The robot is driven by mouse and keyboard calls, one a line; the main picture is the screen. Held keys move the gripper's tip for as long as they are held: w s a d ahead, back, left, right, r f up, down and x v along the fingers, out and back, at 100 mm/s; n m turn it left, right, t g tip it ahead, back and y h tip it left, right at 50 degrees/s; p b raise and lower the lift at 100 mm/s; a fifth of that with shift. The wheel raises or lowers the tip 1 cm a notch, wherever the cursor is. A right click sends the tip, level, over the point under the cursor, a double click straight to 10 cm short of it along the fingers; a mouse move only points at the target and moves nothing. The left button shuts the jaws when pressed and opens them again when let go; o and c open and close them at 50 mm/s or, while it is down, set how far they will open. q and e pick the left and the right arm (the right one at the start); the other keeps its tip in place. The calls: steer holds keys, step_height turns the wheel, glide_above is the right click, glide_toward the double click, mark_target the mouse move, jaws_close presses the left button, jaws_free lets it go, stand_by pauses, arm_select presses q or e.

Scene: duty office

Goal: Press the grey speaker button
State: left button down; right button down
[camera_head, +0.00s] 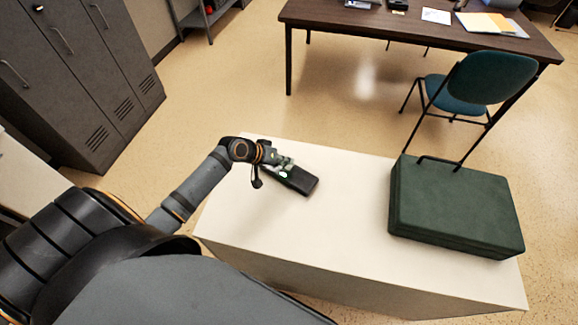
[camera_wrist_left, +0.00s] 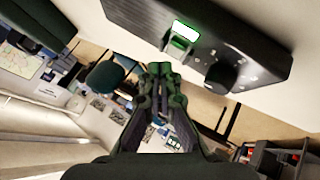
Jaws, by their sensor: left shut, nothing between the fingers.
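A black box-shaped device (camera_head: 300,182) lies on the white table. In the left wrist view the device (camera_wrist_left: 140,18) fills the top, with a bright white-green lit patch (camera_wrist_left: 186,29), a small green-tinted block (camera_wrist_left: 179,45) beside it, a round dark knob (camera_wrist_left: 221,76) and small pale marks. I cannot tell which part is the grey speaker button. My left gripper (camera_head: 287,163) is at the device's far-left end and hides part of it. In the wrist view my left gripper (camera_wrist_left: 160,70) is shut and empty, its tips close to the device; contact cannot be told. My right gripper is out of view.
A dark green case (camera_head: 455,208) stands on the right of the white table (camera_head: 340,225). The tabletop between device and case is clear. A green chair (camera_head: 480,78) and a brown desk (camera_head: 400,30) stand behind. Grey lockers (camera_head: 85,75) stand at the left.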

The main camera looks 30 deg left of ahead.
mark_target(286, 168)
arm_select(q)
step_height(286, 168, up, 6)
steer(key=p, duration=0.5)
steer(key=shift+p, duration=0.3)
steer(key=shift+s+f, duration=0.1)
